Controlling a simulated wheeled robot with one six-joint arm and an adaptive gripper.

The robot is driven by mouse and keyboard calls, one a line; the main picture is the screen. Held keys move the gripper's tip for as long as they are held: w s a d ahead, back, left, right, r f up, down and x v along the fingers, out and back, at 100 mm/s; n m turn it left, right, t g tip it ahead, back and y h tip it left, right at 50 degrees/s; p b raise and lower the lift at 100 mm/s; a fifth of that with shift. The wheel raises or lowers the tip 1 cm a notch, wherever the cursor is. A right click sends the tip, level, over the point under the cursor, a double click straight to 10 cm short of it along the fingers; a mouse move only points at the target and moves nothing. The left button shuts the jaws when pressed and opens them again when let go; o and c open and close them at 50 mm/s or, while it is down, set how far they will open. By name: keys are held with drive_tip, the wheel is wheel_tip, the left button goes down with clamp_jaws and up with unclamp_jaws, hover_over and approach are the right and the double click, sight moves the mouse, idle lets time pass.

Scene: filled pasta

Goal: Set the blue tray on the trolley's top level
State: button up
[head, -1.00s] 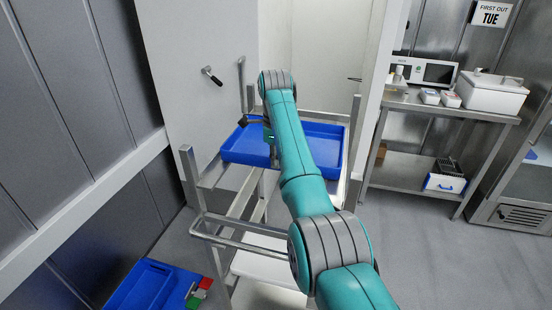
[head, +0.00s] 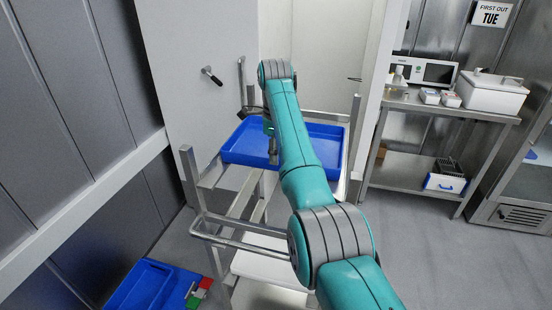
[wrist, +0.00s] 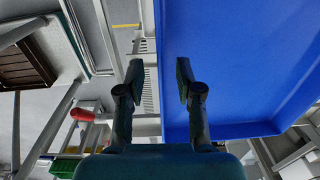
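The blue tray (head: 240,150) lies across the upper rails of the metal trolley (head: 240,243), toward its far end, and looks about level. Part of it is hidden behind my arm. My gripper (wrist: 159,72) is open, with its two fingers well apart. In the wrist view, the edge of the blue tray (wrist: 240,60) runs between the fingers, with the right finger over the tray's blue inside and the left finger outside it. Neither finger visibly presses on the wall. In the head view my gripper (head: 271,145) is partly hidden by my arm.
Another blue tray (head: 140,288) with red and green items beside it is low at the bottom left. Trolley posts (head: 188,165) rise around the tray. A steel bench (head: 440,108) with a white container (head: 492,92) stands at right. Grey floor (head: 420,240) is clear there.

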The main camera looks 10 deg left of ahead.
wheel_tip(320, 180, up, 13)
drive_tip(key=shift+r, duration=0.15)
idle(1.0)
drive_tip(key=shift+s, duration=0.1)
